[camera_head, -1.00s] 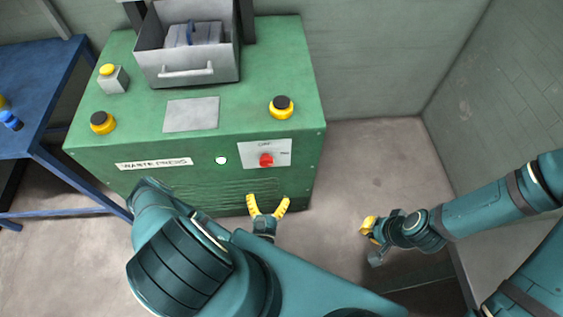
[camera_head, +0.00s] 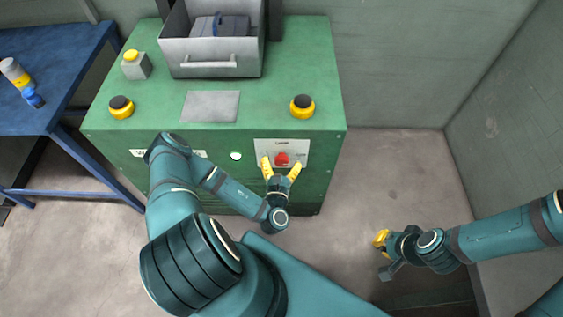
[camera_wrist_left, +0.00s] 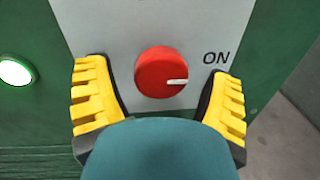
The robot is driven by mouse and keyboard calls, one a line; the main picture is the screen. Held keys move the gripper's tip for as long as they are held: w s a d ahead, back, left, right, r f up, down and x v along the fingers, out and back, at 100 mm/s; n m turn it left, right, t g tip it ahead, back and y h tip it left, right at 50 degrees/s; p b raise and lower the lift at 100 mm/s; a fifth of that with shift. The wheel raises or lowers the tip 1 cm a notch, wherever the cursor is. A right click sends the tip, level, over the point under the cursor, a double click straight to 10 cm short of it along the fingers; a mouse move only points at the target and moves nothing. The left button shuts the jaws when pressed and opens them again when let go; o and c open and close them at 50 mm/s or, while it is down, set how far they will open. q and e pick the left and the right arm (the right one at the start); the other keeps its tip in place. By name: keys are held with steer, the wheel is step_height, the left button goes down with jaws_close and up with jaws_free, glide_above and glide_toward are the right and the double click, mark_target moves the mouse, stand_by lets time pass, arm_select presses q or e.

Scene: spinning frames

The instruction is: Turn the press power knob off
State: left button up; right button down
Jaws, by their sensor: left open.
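The red power knob (camera_head: 282,159) sits on a pale plate (camera_head: 300,147) on the front of the green press (camera_head: 130,190). In the left wrist view the knob (camera_wrist_left: 162,72) has a white mark pointing right, toward the word ON. My left gripper (camera_head: 280,170) is open at the plate, with its yellow fingers on either side of the knob. In the left wrist view both fingers (camera_wrist_left: 160,97) stand apart from the knob. My right gripper (camera_head: 384,256) hangs low on the right, away from the press; its opening is unclear.
A metal drawer box (camera_head: 212,55) stands on top of the press. Yellow and black buttons (camera_head: 121,106) sit on the top corners, and a white round light (camera_head: 236,156) is left of the plate. A blue table (camera_head: 60,70) stands at left. Floor right of the press is clear.

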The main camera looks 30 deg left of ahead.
arm_select(q)
steer(key=shift+w+a, duration=0.2)
steer(key=shift+w, duration=0.15)
steer(key=shift+c, duration=0.2)
steer(key=c, duration=1.2)
steer(key=shift+o, duration=0.2)
